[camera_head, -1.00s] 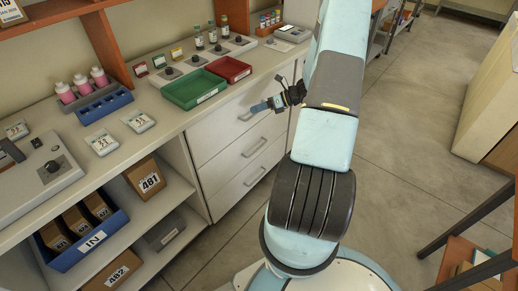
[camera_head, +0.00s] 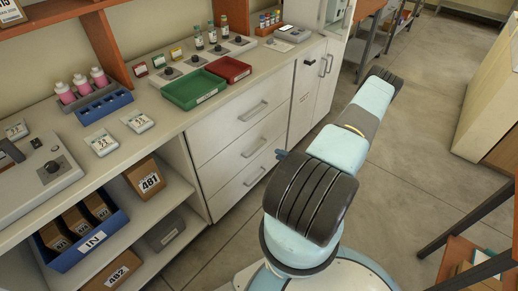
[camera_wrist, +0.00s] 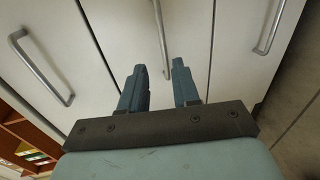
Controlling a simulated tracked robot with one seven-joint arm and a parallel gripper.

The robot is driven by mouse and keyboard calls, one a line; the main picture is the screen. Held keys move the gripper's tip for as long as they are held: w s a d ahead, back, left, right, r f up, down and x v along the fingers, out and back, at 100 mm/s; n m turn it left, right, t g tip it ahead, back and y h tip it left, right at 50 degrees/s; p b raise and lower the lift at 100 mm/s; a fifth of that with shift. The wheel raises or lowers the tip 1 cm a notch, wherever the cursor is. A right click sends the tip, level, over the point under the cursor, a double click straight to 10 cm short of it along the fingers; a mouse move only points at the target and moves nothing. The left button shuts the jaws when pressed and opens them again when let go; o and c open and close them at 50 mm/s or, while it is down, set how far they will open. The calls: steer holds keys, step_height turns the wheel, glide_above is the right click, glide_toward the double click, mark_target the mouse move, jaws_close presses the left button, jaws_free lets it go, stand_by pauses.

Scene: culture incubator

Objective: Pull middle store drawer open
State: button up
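The store cabinet has a stack of three white drawers, all flush with its front. The middle drawer (camera_head: 236,157) has a grey bar handle (camera_head: 254,147); this handle appears to be the central one in the wrist view (camera_wrist: 161,38). My gripper (camera_wrist: 160,66) is open and empty, with two blue fingers pointing at the drawer fronts. The central handle's near end appears between the fingertips; I cannot tell the depth gap or any contact. In the head view only a blue fingertip (camera_head: 281,154) shows, as my arm hides the rest.
The top drawer handle (camera_head: 251,110) and bottom drawer handle (camera_head: 255,176) lie above and below. A green tray (camera_head: 194,90) and a red tray (camera_head: 228,69) stand on the counter above. A cupboard door (camera_head: 306,88) is to the right. Open floor lies before the drawers.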

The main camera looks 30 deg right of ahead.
mark_target(260, 147)
steer(key=x, duration=1.3)
steer(key=shift+w+f, duration=0.3)
steer(key=shift+w, duration=0.05)
steer(key=shift+s, duration=0.1)
jaws_close()
